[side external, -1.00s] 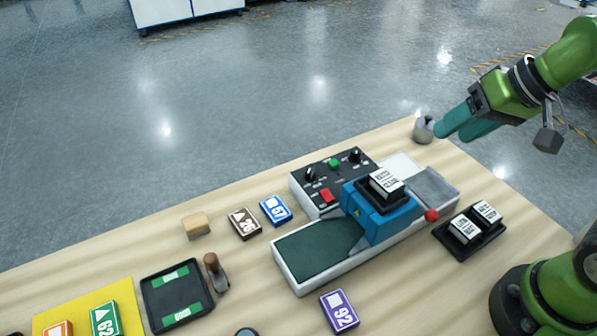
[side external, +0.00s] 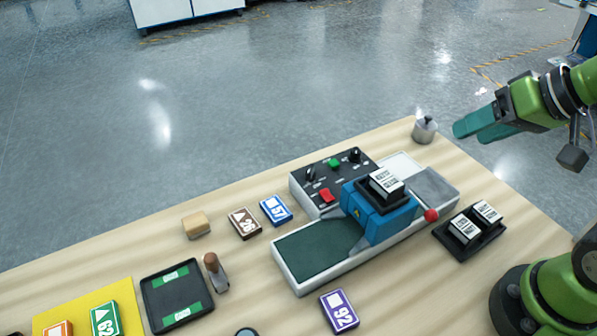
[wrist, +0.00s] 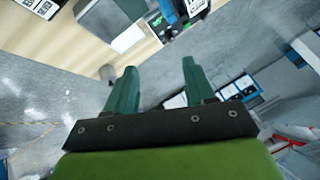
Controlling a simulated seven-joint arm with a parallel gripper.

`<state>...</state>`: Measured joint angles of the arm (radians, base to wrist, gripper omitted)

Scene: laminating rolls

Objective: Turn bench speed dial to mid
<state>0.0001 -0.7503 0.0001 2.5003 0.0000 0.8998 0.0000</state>
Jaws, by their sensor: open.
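The laminating bench (side external: 296,262) stands in the middle of the wooden table, with a blue roller head (side external: 374,219) on it. Its black control panel (side external: 335,179) at the back carries two black dials, one at the left (side external: 310,174) and one at the right (side external: 355,155), with a green button (side external: 334,163) and a red switch (side external: 326,195). The dial markings are too small to read. My gripper (side external: 474,130) is at the upper right, in the air and away from the panel. In the wrist view my gripper (wrist: 158,82) has its two teal fingers apart, with nothing between them.
A metal weight (side external: 424,130) stands at the table's back corner, left of my gripper. A black tray (side external: 462,251) with two labelled rolls is at the right. A red knob (side external: 431,215) sticks out from the bench. Cartons and a stamp-like tool (side external: 215,272) lie to the left.

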